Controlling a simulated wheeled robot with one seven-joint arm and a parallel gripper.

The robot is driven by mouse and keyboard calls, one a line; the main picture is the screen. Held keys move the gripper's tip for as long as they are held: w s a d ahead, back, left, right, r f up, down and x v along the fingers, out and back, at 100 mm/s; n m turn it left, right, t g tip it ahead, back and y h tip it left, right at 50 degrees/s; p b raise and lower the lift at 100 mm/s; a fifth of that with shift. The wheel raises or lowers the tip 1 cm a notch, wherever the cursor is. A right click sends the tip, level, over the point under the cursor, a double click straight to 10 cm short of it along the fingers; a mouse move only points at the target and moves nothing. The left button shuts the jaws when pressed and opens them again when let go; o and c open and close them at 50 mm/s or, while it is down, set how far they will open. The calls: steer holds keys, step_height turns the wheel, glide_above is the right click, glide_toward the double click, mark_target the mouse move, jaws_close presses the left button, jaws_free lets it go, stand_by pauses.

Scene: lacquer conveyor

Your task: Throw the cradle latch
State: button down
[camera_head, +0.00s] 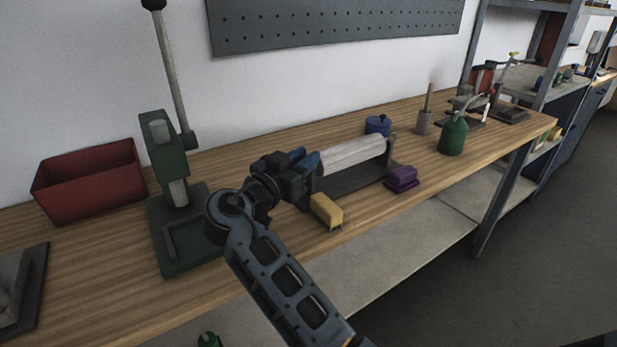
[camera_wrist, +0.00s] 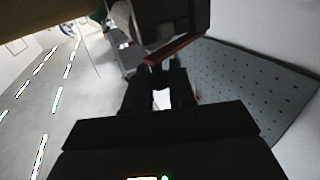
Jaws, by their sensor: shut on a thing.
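The bar runs slanted along a dark block at the top of that view. The latch itself is hidden in the head view.
A green press (camera_head: 165,150) and a red bin (camera_head: 90,182) stand to the left. A blue pot (camera_head: 377,125) and a green can (camera_head: 453,138) stand behind and right.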

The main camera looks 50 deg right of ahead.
steer(key=shift+w+a+f+m+g+b, duration=0.1)
steer(key=shift+w+a+m+g+b, duration=0.25)
steer(key=shift+g+b, duration=0.4)
steer(key=shift+w+a+f+m+g+b, duration=0.1)
steer(key=shift+m+g+b, duration=0.4)
steer(key=shift+b, duration=0.35)
steer(key=shift+r+g, duration=0.2)
steer(key=shift+g, duration=0.05)
steer(key=c, duration=1.1)
jaws_free()
steer(key=shift+o, duration=0.2)
steer(key=shift+s+r, duration=0.1)
